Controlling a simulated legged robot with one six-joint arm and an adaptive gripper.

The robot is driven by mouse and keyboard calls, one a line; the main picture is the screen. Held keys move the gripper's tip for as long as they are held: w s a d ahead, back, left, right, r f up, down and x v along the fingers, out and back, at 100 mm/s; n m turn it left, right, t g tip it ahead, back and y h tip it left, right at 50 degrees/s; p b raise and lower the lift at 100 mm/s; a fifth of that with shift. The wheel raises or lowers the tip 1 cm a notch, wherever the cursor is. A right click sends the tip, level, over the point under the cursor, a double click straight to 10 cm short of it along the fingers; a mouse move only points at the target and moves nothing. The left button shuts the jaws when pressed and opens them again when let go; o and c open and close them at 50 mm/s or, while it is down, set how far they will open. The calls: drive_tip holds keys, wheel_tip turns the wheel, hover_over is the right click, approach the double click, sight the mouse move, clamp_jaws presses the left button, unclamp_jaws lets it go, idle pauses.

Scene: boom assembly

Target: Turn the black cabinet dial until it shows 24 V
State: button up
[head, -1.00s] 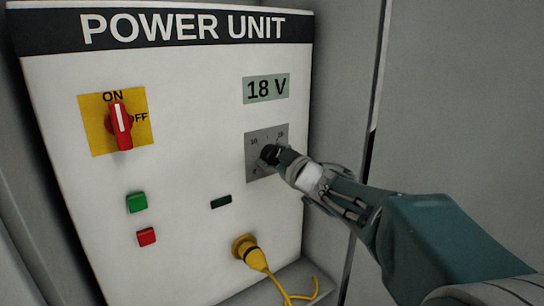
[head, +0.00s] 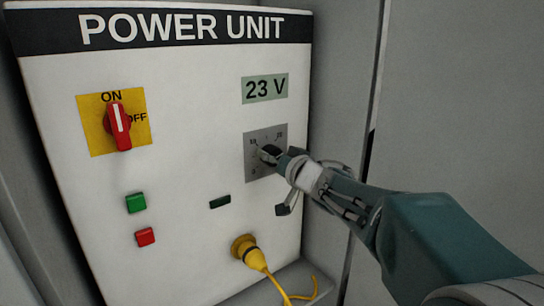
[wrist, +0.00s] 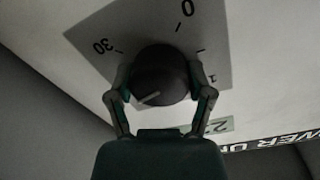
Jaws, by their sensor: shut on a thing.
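The black dial (head: 268,154) sits on a grey scale plate (head: 257,169) on the right half of the white power unit panel. The display (head: 265,88) above it reads 23 V. My gripper (head: 283,162) is at the dial from the right. In the wrist view the black dial (wrist: 161,74) lies between the two fingers of my gripper (wrist: 160,92), which are closed on its sides. A pale pointer line shows on the dial's face. The wrist view shows scale marks such as 30 and 0, and part of the dial's rim is hidden by the fingers.
A red switch (head: 120,126) on a yellow plate points to ON. Green (head: 136,203) and red (head: 145,237) buttons sit below it. A yellow plug (head: 245,249) with a cable is below the dial. A grey wall (head: 470,100) stands to the right.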

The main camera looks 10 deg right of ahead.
drive_tip(key=shift+f+m, duration=0.35)
drive_tip(key=shift+m, duration=0.25)
drive_tip(key=o, duration=1)
drive_tip(key=shift+o, duration=0.6)
drive_tip(key=shift+w, duration=0.1)
drive_tip(key=shift+r, duration=0.15)
drive_tip(key=shift+s+d+r, duration=0.1)
drive_tip(key=shift+s+d, duration=0.1)
drive_tip(key=shift+s, duration=0.3)
drive_tip(key=v, duration=1.1)
